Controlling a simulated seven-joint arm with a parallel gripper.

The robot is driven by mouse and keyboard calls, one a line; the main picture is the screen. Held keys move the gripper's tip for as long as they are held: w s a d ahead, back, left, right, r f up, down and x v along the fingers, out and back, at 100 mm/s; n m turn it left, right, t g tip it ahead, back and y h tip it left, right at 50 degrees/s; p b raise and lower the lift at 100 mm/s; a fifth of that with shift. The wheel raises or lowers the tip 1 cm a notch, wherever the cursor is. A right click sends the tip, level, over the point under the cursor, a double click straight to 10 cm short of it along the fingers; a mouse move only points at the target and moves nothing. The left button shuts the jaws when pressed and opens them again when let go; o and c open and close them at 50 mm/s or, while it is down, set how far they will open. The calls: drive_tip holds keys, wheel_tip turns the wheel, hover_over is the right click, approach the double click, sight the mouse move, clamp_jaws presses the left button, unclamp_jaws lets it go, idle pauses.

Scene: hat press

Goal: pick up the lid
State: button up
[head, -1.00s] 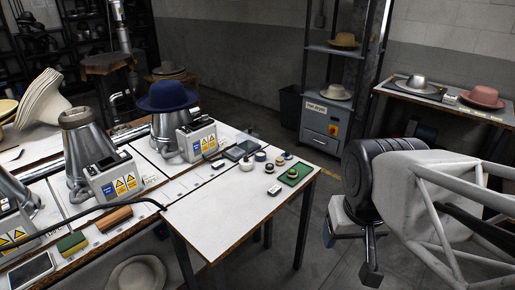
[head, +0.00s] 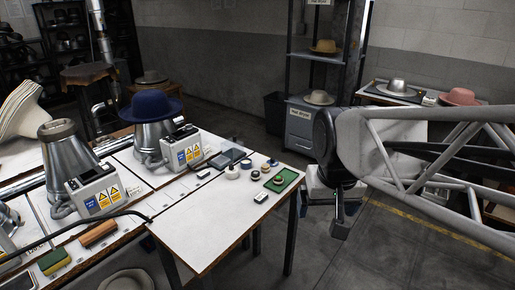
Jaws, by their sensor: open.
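No thing shows clearly as the lid at this size. Several small round things lie on the near table's right part. A small round dark and tan piece (head: 278,180) sits on a green mat (head: 291,178) near the table's right edge. A white round piece (head: 232,173) lies to its left, with a small dark-topped round piece (head: 255,175) between them. My gripper (head: 325,209) is open and empty, pointing down, to the right of the table edge and apart from all these pieces.
The near table (head: 205,228) has a clear front part with a small white box (head: 261,196). A blue hat (head: 151,105) sits on a metal press to the left. A grey shelf unit (head: 307,127) stands behind. A side table with a pink hat (head: 461,97) is at right.

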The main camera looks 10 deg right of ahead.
drive_tip(key=w+r+m, duration=0.2)
drive_tip(key=w, duration=1.7)
drive_tip(key=m+g, duration=0.2)
drive_tip(key=m, duration=0.4)
hover_over(272, 159)
wheel_tip(272, 159, down, 27)
drive_tip(key=shift+w+a+f, duration=0.1)
drive_tip(key=shift+w+f, duration=0.15)
drive_tip(key=shift+f, duration=0.05)
drive_tip(key=shift+f, duration=0.1)
drive_tip(key=shift+f, duration=1.2)
drive_tip(key=shift+f, duration=0.1)
